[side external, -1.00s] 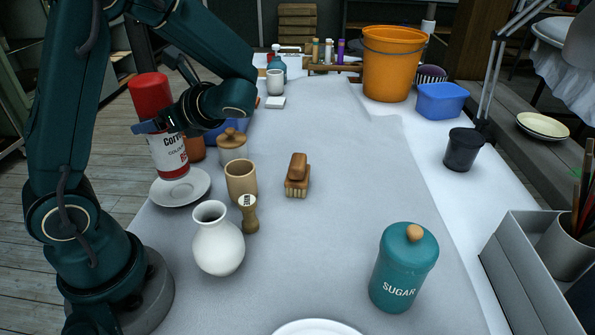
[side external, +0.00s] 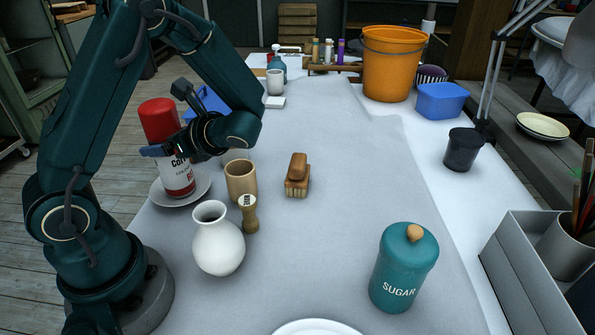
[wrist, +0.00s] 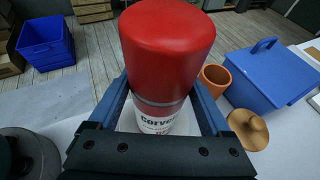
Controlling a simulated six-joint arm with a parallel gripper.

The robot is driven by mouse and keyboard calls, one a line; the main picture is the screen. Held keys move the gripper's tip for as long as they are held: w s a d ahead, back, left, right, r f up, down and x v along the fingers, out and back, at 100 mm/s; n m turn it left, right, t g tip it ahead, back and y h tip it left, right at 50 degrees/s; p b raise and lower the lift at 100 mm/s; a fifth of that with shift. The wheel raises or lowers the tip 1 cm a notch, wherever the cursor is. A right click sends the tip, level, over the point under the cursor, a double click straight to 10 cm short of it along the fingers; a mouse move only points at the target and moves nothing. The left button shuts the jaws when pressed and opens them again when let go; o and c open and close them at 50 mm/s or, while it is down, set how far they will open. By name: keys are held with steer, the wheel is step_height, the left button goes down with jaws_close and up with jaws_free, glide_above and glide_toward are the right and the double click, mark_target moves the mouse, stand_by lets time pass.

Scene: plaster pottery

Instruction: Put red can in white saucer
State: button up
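The red can (side external: 175,170) has a red cap and a white and red label. It stands upright over the white saucer (side external: 203,186) at the left of the table. Its base appears to rest on the saucer, though the contact is partly hard to see. My gripper (side external: 168,148) is around the upper body of the can. In the wrist view the can (wrist: 167,45) fills the space between the two blue fingers, with a finger close against each side. The saucer is mostly hidden behind the can there.
A wooden cup (side external: 241,182), a stamp (side external: 249,215) and a white vase (side external: 218,243) stand close to the right of the saucer. A brush (side external: 298,176) and a sugar jar (side external: 404,270) are farther right.

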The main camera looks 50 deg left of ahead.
steer(key=shift+o, duration=0.5)
steer(key=shift+r, duration=0.1)
steer(key=v, duration=1.2)
steer(key=shift+r, duration=0.3)
